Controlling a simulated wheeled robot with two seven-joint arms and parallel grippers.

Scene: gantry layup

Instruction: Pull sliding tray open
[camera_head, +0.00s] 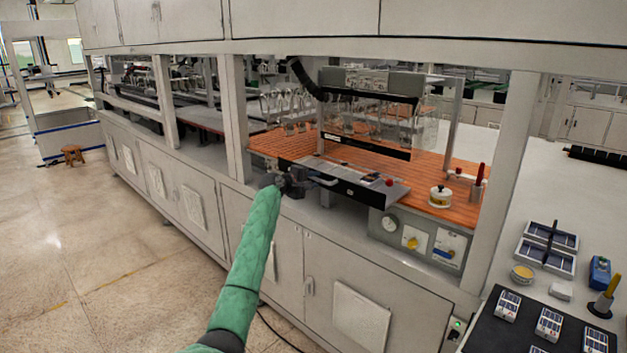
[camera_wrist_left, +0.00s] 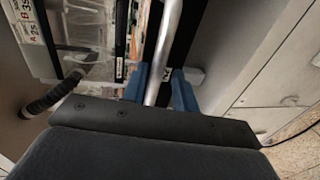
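The sliding tray (camera_head: 357,184) is a flat grey tray with a black front face, at the front edge of the orange work surface in the head view. A pale bar handle (camera_head: 322,181) runs along its front. My left gripper (camera_head: 293,184) is at the handle's left end. In the left wrist view, the blue fingers of my left gripper (camera_wrist_left: 160,88) stand close on either side of the metal handle bar (camera_wrist_left: 167,45) and appear shut on it. The tray's front partly overhangs the cabinet edge. My right gripper is not in view.
The orange slatted surface (camera_head: 430,180) holds a white round container (camera_head: 440,197). A gantry unit (camera_head: 370,110) stands above the tray. A post (camera_head: 513,165) rises to the right. A control panel (camera_head: 416,240) sits below.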

